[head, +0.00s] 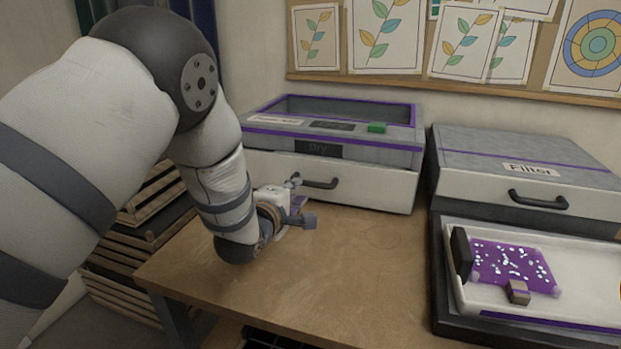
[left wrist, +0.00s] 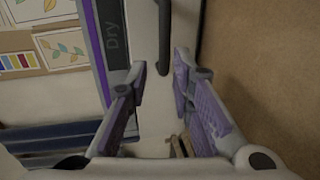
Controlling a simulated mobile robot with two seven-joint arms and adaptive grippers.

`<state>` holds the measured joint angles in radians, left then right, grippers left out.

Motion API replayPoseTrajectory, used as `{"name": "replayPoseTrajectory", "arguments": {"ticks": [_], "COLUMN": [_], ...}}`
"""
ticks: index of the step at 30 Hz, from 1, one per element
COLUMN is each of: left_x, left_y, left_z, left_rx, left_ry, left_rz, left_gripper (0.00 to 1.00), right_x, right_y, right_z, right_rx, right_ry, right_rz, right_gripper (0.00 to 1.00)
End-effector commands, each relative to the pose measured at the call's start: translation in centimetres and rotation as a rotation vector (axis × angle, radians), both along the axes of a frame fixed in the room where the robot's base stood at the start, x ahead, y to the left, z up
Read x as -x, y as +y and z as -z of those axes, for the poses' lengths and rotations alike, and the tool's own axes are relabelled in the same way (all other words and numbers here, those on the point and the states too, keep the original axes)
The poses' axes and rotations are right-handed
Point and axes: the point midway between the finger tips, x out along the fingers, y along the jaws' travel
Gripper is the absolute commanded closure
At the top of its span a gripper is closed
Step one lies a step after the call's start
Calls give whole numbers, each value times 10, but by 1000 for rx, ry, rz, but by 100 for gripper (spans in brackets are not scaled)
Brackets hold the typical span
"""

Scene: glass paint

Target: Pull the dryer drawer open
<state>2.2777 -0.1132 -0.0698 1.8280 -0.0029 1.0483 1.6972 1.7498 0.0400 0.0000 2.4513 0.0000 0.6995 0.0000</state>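The dryer (head: 260,137) stands at the back of the table, a grey box with purple trim and a "Dry" label. Its white drawer (head: 375,190) looks shut beneath the box. The dark bar handle (head: 320,184) is on the drawer front. My left gripper (head: 302,203) is just in front of the drawer, by the handle's left end. In the left wrist view, the open gripper (left wrist: 160,63) has the handle (left wrist: 164,35) ahead, in line with the gap between its fingers. Nothing is between the fingers, and contact with the handle does not show. My right gripper is out of view.
Right of the dryer stands a "Filter" box (head: 490,150) with its own dark handle. In front of it, a white tray (head: 590,275) holds a purple, white-spotted sheet (head: 495,262) and a small brown block (head: 518,292). The wooden table (head: 340,270) is clear before the drawer.

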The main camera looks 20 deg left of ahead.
Motion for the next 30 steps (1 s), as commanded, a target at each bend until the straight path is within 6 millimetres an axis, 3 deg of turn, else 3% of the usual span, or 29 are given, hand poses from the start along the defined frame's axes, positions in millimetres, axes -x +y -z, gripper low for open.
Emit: {"name": "replayPoseTrajectory", "arguments": {"ticks": [1,3,9,12,21,24,30], "left_x": [-15,-32,-72,-82,-86,-86,-86], "left_y": [-1,-2,-2,-3,-3,-3,-2], "left_z": [15,22,28,27,22,21,21], "left_rx": [-2,-2,-1,0,0,0,0], "left_ry": [12,16,13,10,5,4,4], "left_rz": [1,1,0,0,-1,-1,-1], "left_gripper": [79,79,79,79,79,100,100], "right_x": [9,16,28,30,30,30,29], "right_y": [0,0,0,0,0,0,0], "right_z": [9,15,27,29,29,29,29], "right_rx": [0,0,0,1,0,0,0], "right_ry": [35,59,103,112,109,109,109], "right_rz": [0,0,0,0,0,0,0], "right_gripper": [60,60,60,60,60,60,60]}}
